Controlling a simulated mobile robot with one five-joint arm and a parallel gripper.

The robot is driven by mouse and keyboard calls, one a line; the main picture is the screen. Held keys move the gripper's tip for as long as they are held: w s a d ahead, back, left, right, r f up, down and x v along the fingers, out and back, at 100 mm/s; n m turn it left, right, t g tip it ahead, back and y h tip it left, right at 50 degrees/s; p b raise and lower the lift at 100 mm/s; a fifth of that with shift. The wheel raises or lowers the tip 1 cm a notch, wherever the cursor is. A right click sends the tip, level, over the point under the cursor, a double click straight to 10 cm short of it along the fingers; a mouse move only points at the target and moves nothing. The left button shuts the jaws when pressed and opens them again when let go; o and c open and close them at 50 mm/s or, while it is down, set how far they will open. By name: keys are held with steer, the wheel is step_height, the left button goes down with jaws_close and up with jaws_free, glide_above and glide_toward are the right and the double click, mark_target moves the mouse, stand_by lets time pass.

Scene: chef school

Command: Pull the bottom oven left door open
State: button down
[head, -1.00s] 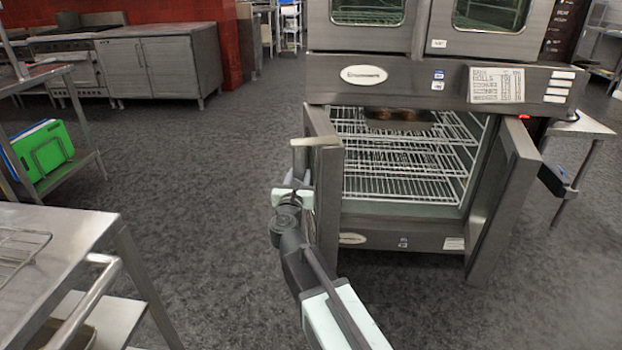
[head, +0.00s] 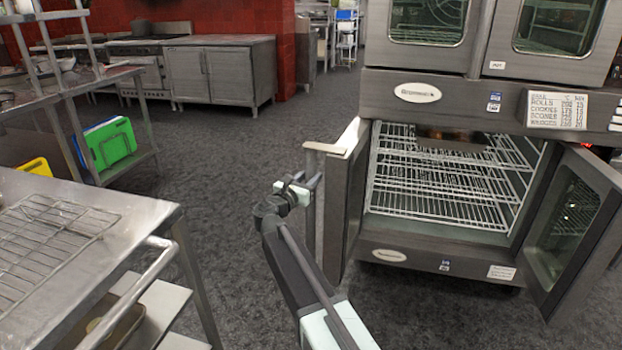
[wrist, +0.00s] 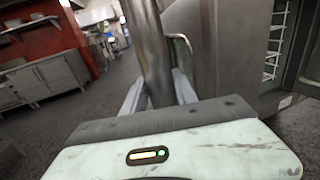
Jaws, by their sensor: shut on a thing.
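The bottom oven left door (head: 345,205) stands swung out from the oven front, its edge towards me. Its upright metal bar handle (head: 311,225) runs down the door's outer side. My gripper (head: 312,184) is at the upper part of this handle, closed around it. In the wrist view the handle (wrist: 148,45) passes between my two fingers (wrist: 158,92), with the door (wrist: 222,50) just to the right. The bottom oven cavity (head: 450,175) is exposed, with wire racks inside. The bottom right door (head: 578,225) also stands open.
A steel table (head: 150,212) with a wire rack (head: 45,245) stands close at the left, its rail handle (head: 125,290) jutting towards my arm. Green boards (head: 108,143) sit on a shelf behind it. Dark floor (head: 225,175) is clear between table and oven.

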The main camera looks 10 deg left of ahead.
steer(key=shift+w+d, duration=0.1)
steer(key=shift+d, duration=0.15)
steer(key=c, duration=1)
jaws_free()
steer(key=shift+d, duration=0.1)
steer(key=shift+o, duration=0.2)
steer(key=v, duration=0.8)
steer(key=shift+f, duration=0.1)
